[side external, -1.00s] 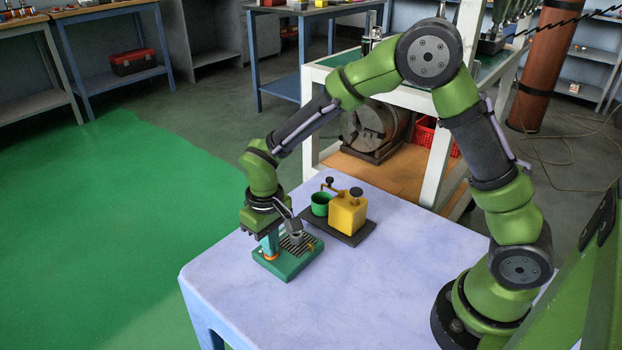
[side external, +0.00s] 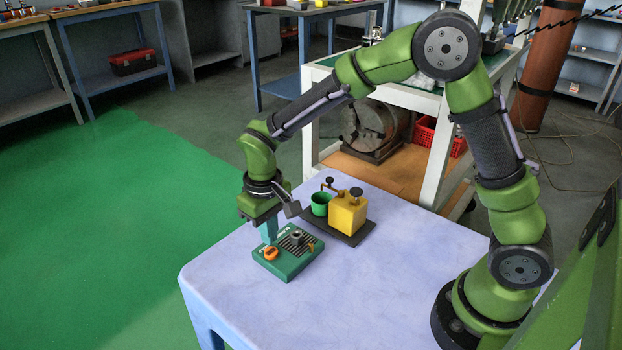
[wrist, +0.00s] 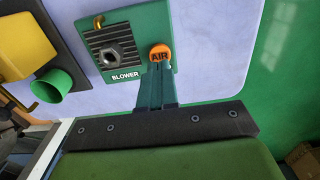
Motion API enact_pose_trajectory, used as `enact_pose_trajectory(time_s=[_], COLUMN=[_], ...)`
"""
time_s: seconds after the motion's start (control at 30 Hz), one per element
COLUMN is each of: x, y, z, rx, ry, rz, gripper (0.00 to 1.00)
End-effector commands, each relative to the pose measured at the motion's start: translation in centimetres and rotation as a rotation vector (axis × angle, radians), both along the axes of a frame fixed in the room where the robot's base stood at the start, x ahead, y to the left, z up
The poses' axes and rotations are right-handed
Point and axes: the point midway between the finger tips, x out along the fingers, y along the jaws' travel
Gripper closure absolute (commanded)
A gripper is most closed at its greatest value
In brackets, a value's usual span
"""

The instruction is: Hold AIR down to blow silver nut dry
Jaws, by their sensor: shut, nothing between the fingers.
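The green blower (side external: 288,262) sits on the table near its left edge; it also shows in the wrist view (wrist: 205,40) with the label BLOWER. Its round orange AIR button (side external: 271,253) is uncovered and shows in the wrist view (wrist: 160,53). The silver nut (side external: 297,237) stands on the dark slatted grille, seen from above in the wrist view (wrist: 112,54). A small brass nozzle (wrist: 99,21) points in beside the grille. My gripper (side external: 268,241) is shut and empty, its teal fingertips (wrist: 157,68) just above the button, apparently not touching it.
A dark tray (side external: 340,232) behind the blower, to its right, holds a green cup (side external: 320,204) and a yellow container (side external: 347,213) with a black knob. The lilac table (side external: 370,290) is clear in front and to the right.

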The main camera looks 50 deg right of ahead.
Motion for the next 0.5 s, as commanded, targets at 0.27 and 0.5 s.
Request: enact_pose_trajectory(time_s=[0.27,0.5], x=[0.0,0.0], y=[0.0,0.0], z=[2.3,4.1], rx=[0.001,0.000], ry=[-0.002,-0.002], rz=[0.000,0.000], gripper=[1.00,1.00])
